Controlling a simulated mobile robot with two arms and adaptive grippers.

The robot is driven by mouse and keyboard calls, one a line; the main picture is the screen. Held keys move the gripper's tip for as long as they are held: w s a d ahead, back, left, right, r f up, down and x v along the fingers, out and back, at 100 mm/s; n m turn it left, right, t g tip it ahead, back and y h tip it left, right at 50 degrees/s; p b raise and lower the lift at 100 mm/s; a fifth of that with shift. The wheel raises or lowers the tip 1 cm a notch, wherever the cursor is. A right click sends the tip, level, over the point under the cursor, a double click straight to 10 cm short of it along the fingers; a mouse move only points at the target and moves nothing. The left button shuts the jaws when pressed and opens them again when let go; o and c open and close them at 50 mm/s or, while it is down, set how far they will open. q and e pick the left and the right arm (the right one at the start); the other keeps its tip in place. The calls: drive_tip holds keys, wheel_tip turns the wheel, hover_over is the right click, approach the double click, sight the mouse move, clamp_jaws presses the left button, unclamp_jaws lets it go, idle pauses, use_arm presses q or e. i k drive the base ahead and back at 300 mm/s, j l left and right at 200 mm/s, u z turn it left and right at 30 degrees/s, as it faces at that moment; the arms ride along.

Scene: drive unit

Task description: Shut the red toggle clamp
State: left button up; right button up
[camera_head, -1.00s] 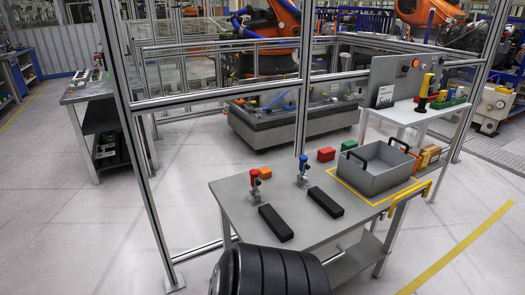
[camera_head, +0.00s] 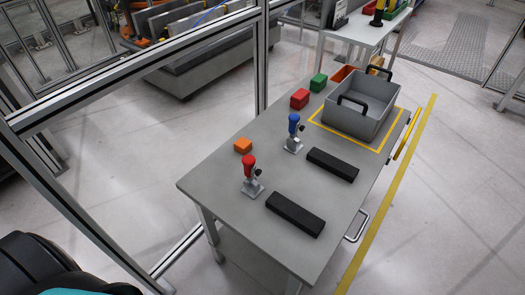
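The red toggle clamp (camera_head: 249,171) stands at the left part of the grey table (camera_head: 225,187), its red handle pointing up above a small metal base. A blue toggle clamp (camera_head: 294,129) stands behind it to the right, its handle also upright. Neither gripper shows in the head view, and nothing touches the red clamp.
Two black bars (camera_head: 295,214) (camera_head: 332,164) lie in front of the clamps. An orange block (camera_head: 243,146), red block (camera_head: 299,98) and green block (camera_head: 318,82) sit along the back edge. A grey bin (camera_head: 359,107) stands at the right. Metal fence posts (camera_head: 262,60) rise behind the table.

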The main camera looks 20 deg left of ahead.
sight(248, 162)
drive_tip(key=j, duration=0.45)
drive_tip(key=i+j, duration=0.15)
drive_tip(key=j, duration=0.7)
drive_tip(key=l, duration=0.65)
drive_tip(key=k, duration=0.05)
